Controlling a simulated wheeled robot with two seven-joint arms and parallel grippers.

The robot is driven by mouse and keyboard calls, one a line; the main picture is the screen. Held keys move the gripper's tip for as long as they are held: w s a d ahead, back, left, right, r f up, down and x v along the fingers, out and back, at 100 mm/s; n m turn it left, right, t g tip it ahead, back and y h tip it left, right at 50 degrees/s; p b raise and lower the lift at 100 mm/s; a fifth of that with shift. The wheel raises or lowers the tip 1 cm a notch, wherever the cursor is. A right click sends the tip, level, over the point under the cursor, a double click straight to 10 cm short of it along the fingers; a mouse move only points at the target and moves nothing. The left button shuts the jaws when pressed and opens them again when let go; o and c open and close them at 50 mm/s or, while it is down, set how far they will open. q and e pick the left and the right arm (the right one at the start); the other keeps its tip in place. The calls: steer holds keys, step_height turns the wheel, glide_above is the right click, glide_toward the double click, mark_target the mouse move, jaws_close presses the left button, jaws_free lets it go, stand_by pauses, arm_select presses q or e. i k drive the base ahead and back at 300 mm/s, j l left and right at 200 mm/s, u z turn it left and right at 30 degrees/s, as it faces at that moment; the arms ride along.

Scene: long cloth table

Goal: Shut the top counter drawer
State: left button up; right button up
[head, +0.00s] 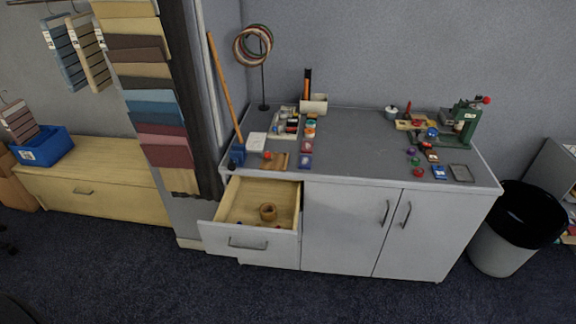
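The top counter drawer (249,243) is at the left end of the grey-white counter (345,222), under the worktop. It is pulled out toward me, and its pale wood inside shows. A bar handle is on its front. A small round brown wooden thing (268,211) and a few tiny dark and red bits lie in the drawer. Neither of my grippers is in the head view.
The worktop (360,148) holds many small things, a green press (465,122) and a ring stand. A black-lined bin (515,222) stands right of the counter. A fabric sample rack (160,100) and low wooden cabinet (95,185) are left. The dark carpet in front is clear.

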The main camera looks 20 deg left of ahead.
mark_target(244, 196)
steer(key=j+u, duration=0.15)
steer(key=u, duration=0.75)
steer(key=k, duration=0.05)
